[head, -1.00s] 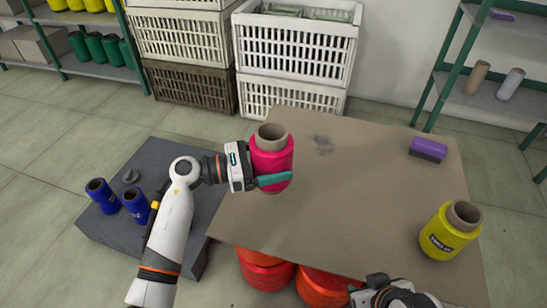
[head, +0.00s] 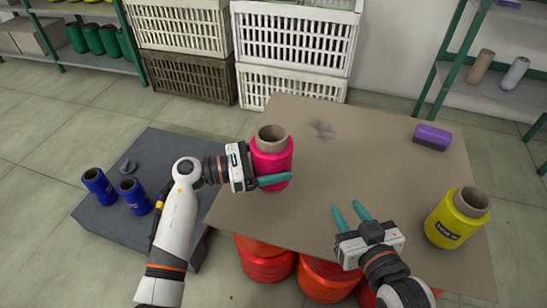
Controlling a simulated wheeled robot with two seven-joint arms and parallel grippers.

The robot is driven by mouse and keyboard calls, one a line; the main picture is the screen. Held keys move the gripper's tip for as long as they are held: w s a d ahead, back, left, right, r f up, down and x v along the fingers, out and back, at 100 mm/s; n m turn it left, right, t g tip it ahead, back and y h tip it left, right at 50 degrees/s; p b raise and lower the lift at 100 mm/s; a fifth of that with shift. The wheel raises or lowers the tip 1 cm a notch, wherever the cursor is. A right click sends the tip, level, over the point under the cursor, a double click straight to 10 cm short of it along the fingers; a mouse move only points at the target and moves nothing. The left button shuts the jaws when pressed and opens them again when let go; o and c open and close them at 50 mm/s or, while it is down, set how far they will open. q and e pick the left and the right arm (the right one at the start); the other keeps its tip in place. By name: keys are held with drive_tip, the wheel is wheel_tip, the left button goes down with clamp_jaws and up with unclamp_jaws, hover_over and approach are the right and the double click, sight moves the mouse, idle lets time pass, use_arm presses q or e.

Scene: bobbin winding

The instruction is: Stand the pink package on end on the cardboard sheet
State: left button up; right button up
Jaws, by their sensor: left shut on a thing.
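The pink package (head: 271,160) is a bobbin of pink thread on a grey-brown tube, upright at the left part of the cardboard sheet (head: 330,190). My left gripper (head: 268,181) is shut on it from the left, with a teal finger across its front. The package's base is partly hidden by the finger, so I cannot tell whether it touches the sheet. My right gripper (head: 352,214) is open and empty over the front of the sheet, its teal fingers pointing away from me.
A yellow package (head: 456,217) stands at the sheet's right, and a purple-topped brush or block (head: 432,136) lies at the back right. A dark smudge (head: 323,130) marks the sheet. Blue bobbins (head: 98,186) stand on a grey platform (head: 150,165) at left. Red packages (head: 265,262) sit below the sheet.

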drive_tip(key=shift+w+r, duration=0.1)
drive_tip(key=shift+r, duration=0.1)
drive_tip(key=shift+a+r+t, duration=0.1)
drive_tip(key=shift+t, duration=0.2)
drive_tip(key=shift+w+a+r+t, duration=0.1)
drive_tip(key=shift+w+r+t, duration=0.1)
drive_tip(key=shift+r+t, duration=0.3)
use_arm(q)
drive_tip(key=shift+f, duration=0.1)
use_arm(e)
drive_tip(key=shift+r+y, duration=0.1)
drive_tip(key=shift+y, duration=0.2)
